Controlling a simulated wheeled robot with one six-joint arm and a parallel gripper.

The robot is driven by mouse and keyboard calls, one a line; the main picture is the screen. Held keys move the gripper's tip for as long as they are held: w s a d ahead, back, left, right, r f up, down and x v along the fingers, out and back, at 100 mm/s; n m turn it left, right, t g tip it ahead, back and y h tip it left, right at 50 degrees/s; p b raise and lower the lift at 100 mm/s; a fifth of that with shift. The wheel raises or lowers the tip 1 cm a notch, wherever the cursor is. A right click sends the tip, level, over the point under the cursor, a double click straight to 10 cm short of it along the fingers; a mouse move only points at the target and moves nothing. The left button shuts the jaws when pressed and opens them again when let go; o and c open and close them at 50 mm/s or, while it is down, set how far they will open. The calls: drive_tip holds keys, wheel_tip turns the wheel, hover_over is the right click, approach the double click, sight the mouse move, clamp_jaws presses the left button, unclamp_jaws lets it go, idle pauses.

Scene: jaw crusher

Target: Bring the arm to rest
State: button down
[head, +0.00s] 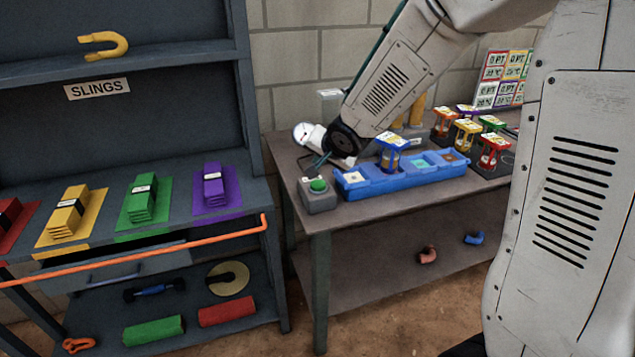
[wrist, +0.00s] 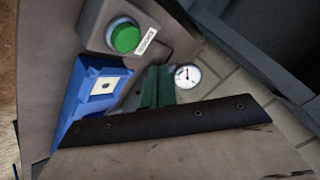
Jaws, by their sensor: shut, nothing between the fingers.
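My arm reaches down from the top of the head view over the left end of the workbench (head: 345,212). My gripper (head: 318,163) is small and partly hidden by the wrist there, just behind a grey box with a green button (head: 318,186). In the wrist view the dark green fingers of my gripper (wrist: 155,88) are together with nothing between them. They appear between the blue tray (wrist: 80,110) and a round white gauge (wrist: 187,75). The green button (wrist: 125,38) is above them in that picture. Whether the fingers touch anything cannot be told.
The blue tray (head: 405,178) holds a blue-topped item (head: 391,152). Several coloured items (head: 466,132) stand on the bench behind it. A dark shelf (head: 120,230) with coloured sling stacks and an orange rail (head: 150,248) stands at left. Two pipe elbows lie on the bench's lower shelf.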

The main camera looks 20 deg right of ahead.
drive_tip(key=shift+s+d+f+n, duration=0.2)
drive_tip(key=shift+f+n, duration=0.05)
drive_tip(key=shift+n, duration=0.15)
drive_tip(key=s+d+f+n+g+h, duration=0.1)
drive_tip(key=s+d+n+g+h, duration=0.3)
drive_tip(key=s, duration=0.7)
drive_tip(key=s+a+r+n+g+y, duration=0.1)
drive_tip(key=s+r, duration=0.2)
drive_tip(key=s, duration=0.5)
drive_tip(key=s+a+r+n+g+y, duration=0.1)
drive_tip(key=s+r, duration=0.3)
drive_tip(key=s, duration=0.5)
drive_tip(key=s+a+r+n+g+y, duration=0.1)
drive_tip(key=s+r, duration=0.3)
drive_tip(key=s, duration=0.4)
drive_tip(key=shift+s+g, duration=0.2)
drive_tip(key=shift+g, duration=0.2)
drive_tip(key=shift+d, duration=0.1)
